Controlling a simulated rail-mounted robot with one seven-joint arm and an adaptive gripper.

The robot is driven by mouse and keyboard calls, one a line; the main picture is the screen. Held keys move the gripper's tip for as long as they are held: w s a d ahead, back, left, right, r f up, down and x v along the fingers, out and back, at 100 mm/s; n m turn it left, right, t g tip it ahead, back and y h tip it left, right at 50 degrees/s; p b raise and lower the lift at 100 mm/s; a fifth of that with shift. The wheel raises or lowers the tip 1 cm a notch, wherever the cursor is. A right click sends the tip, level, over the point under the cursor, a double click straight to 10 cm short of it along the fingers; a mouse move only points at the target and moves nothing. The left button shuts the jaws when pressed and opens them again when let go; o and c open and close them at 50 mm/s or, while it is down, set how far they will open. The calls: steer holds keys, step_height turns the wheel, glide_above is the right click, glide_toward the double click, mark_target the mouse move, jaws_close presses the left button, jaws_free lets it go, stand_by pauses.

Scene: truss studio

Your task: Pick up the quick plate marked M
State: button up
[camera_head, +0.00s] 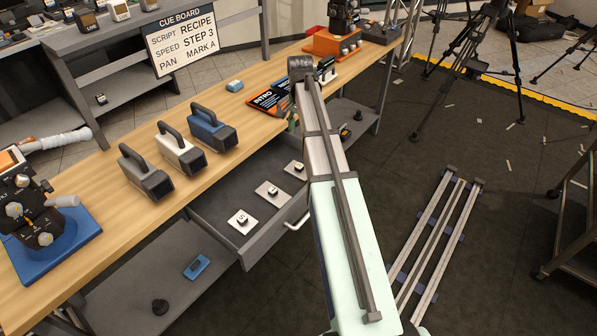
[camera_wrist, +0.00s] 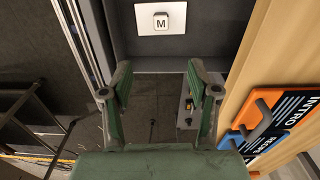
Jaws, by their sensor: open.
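In the wrist view the quick plate marked M (camera_wrist: 161,20), a pale plate with a raised block lettered M, lies flat in the grey drawer (camera_wrist: 212,48). My gripper (camera_wrist: 158,76) is open and empty, its green fingers apart, with the plate beyond the fingertips at the top of the picture. In the head view the open drawer (camera_head: 215,202) holds a plate that looks marked S (camera_head: 242,221), a middle plate (camera_head: 271,194) and a far plate (camera_head: 296,169). The letters on the latter two are too small to read. My arm hides most of the gripper there.
A rail track (camera_head: 440,240) lies on the floor to the right.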

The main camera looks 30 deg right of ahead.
mark_target(299, 165)
step_height(299, 165, down, 17)
steer(key=p, duration=0.3)
steer(key=shift+a, duration=0.1)
stand_by(0.5)
jaws_close()
